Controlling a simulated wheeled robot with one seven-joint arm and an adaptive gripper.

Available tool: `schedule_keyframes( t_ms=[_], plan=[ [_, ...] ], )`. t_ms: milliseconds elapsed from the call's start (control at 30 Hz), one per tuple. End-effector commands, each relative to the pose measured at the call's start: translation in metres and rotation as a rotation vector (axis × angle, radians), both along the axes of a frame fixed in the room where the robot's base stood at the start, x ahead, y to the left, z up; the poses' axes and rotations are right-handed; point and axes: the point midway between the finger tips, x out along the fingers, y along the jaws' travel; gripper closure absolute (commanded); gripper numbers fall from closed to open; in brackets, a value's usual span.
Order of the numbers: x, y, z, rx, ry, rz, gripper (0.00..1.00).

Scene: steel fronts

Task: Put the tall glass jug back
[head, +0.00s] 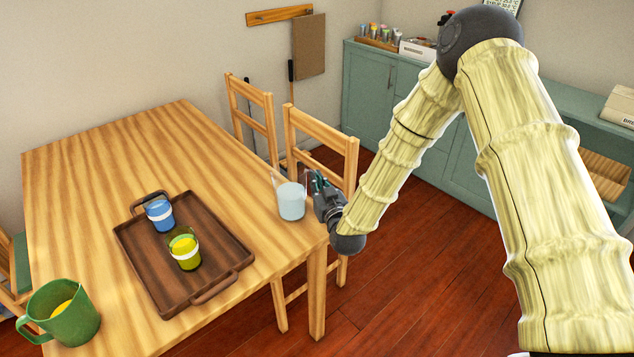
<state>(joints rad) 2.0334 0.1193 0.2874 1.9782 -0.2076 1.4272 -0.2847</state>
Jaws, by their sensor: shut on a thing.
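The tall glass jug (291,202) is clear, with pale blue contents, and is upright at the right corner of the wooden table. My gripper (316,187) comes to it from the right and is shut on its right side. The fingertips are small and partly hidden in this view. I cannot tell whether the jug's base touches the tabletop or is slightly above it.
A brown tray (160,270) on the table (110,160) holds a blue cup (160,215) and a yellow-green cup (185,250). A green jug (66,316) stands at the near left. Chairs (320,128) stand behind the jug. The table's far part is clear.

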Motion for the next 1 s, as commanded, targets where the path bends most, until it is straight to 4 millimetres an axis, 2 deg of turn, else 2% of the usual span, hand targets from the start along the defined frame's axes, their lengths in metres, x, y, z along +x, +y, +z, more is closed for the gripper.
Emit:
schedule_keyframes(
  t_ms=[100, 133, 233, 633, 767, 1000],
  plan=[
    [0.000, 0.000, -0.002, 0.001, -0.002, 0.000, 1.00],
    [0.000, 0.000, -0.002, 0.000, 0.000, 0.000, 0.91],
    [0.000, 0.000, -0.002, 0.000, 0.000, 0.000, 0.73],
    [-0.001, 0.000, 0.001, 0.000, 0.000, 0.000, 0.73],
    [-0.015, -0.004, -0.001, 0.000, 0.001, 0.001, 0.73],
    [-0.058, -0.014, -0.001, 0.000, 0.002, 0.001, 0.73]
  ],
)
